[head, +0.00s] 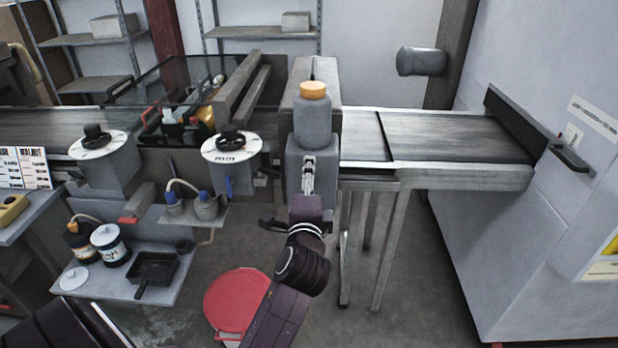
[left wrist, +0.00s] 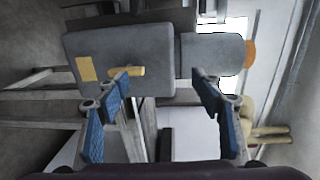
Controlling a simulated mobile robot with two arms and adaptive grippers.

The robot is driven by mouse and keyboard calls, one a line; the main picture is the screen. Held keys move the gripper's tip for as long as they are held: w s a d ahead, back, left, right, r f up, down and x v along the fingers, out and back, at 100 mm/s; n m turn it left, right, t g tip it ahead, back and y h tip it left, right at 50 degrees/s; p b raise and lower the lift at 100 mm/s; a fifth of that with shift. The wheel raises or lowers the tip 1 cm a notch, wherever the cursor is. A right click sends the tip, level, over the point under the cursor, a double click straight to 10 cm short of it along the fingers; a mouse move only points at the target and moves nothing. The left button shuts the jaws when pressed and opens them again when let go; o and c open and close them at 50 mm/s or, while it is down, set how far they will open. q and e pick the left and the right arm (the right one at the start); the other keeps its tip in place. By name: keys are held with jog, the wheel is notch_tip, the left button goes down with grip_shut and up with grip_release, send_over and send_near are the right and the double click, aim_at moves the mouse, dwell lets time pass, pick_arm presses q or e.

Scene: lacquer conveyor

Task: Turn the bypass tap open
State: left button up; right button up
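A grey box (head: 312,165) carries a grey bottle-like cylinder with an orange cap (head: 313,90). In the left wrist view, turned on its side, the face of this box (left wrist: 150,45) bears a small yellow handle (left wrist: 128,71) and a yellow label (left wrist: 87,68). The handle looks like the tap; no lettering is readable. My left gripper (head: 308,178) is in front of the box in the head view. Its blue-padded fingers (left wrist: 162,98) are spread wide with nothing between them; the handle lies just beyond them, apparently untouched. The handle is hidden in the head view. My right gripper is out of view.
A conveyor (head: 440,137) runs right to a large grey cabinet (head: 520,240). To the left are two white dials (head: 215,153) with black knobs, a red lever (head: 128,220), and a shelf with cans and a black tray (head: 153,268). A red round top (head: 235,297) stands low in front.

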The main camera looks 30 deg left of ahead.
pick_arm(q)
jog(key=shift+s+d+f, duration=0.15)
jog(key=shift+s+d, duration=0.2)
jog(key=shift+s, duration=0.3)
jog(key=shift+s+d+f, duration=0.2)
jog(key=shift+s+d, duration=0.2)
jog(key=shift+s, duration=0.2)
jog(key=shift+s+d+f, duration=0.15)
jog(key=shift+s+d, duration=0.2)
jog(key=shift+s, duration=0.3)
jog(key=shift+p, duration=0.35)
